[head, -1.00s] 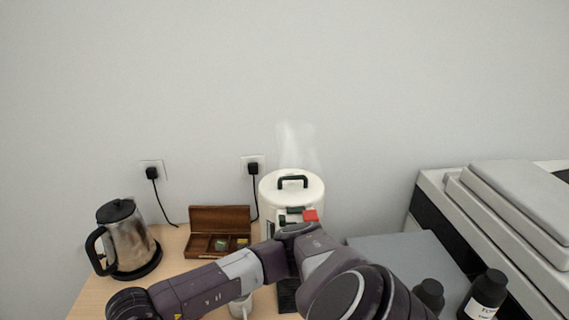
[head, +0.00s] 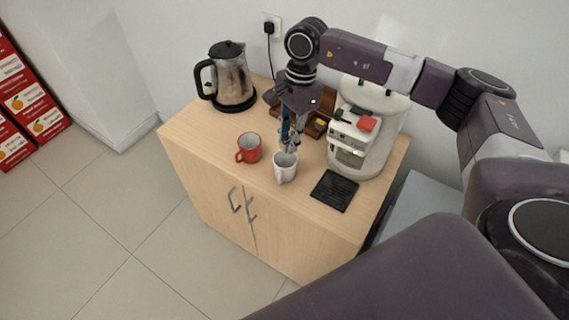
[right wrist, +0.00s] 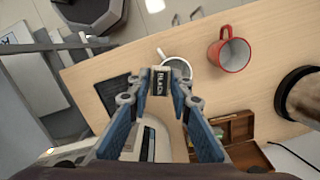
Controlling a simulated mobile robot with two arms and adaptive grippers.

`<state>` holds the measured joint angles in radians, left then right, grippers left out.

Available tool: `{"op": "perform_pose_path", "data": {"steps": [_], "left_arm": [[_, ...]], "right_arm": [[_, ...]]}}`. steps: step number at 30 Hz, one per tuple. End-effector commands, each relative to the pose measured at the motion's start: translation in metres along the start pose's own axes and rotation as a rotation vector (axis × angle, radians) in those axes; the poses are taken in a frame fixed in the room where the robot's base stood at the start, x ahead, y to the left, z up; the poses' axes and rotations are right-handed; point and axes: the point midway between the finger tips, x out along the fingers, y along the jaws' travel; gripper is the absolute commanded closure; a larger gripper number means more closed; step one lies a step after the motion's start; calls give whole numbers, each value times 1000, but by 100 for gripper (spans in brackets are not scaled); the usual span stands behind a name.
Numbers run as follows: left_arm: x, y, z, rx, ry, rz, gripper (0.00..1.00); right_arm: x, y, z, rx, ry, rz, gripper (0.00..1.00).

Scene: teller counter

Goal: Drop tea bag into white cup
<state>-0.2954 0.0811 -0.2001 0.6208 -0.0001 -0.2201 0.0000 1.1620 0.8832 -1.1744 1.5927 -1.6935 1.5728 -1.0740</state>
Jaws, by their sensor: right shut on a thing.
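The white cup (head: 285,168) stands on the wooden cabinet top, near its front edge. It also shows in the right wrist view (right wrist: 186,64), just beyond the fingertips and partly hidden. My right gripper (head: 291,147) points down over the cup. In the right wrist view, my right gripper (right wrist: 160,80) is shut on a small dark tea bag (right wrist: 159,82) with a label reading "BLACK". The tea bag appears above or beside the cup's rim; the exact height is hard to tell. My left gripper is not in view.
A red mug (head: 249,148) stands left of the white cup. A black mat (head: 334,191) and a white coffee machine (head: 362,140) are to the right. A kettle (head: 231,80) and an open wooden box (head: 317,126) are behind. The front left cabinet top is clear.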

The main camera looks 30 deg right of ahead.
Motion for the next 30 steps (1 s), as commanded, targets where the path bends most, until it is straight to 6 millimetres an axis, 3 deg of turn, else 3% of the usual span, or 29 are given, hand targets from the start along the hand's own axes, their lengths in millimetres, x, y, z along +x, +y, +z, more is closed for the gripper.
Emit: {"op": "perform_pose_path", "data": {"steps": [3, 8, 22, 30], "left_arm": [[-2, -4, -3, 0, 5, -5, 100], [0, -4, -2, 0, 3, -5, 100], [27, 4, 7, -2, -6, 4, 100], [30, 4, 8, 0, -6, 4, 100]], "right_arm": [[-15, -13, -6, 106, 0, -16, 89], [-15, -17, -10, 152, 0, -20, 89], [34, -16, -17, 148, 2, -19, 89], [42, -16, -18, 147, 1, -20, 89]]}}
